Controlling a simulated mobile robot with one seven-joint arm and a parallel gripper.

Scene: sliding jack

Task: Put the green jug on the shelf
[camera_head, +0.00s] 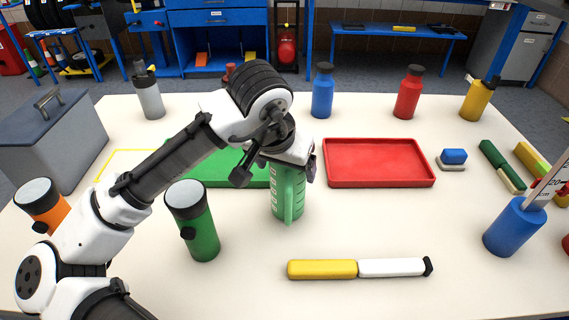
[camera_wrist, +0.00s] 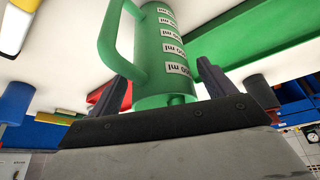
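The green jug (camera_head: 288,192) stands upright on the white table, near the middle in the head view. White markings and a handle show on its side. In the wrist view the jug (camera_wrist: 160,62) fills the upper middle, with its handle to the left. My gripper (camera_head: 279,168) is over the jug's upper part, pointing down. Its two dark fingers (camera_wrist: 168,85) lie on either side of the jug. They look spread, with a gap on the left in the head view; contact is hard to judge. I cannot make out which surface is the shelf.
A green bottle (camera_head: 195,222) stands left of the jug, and a yellow-and-white marker (camera_head: 358,268) lies in front. A green tray (camera_head: 215,176) and a red tray (camera_head: 378,163) lie behind. A grey toolbox (camera_head: 52,140) is at left, a blue cup (camera_head: 514,228) at right. Several bottles line the back.

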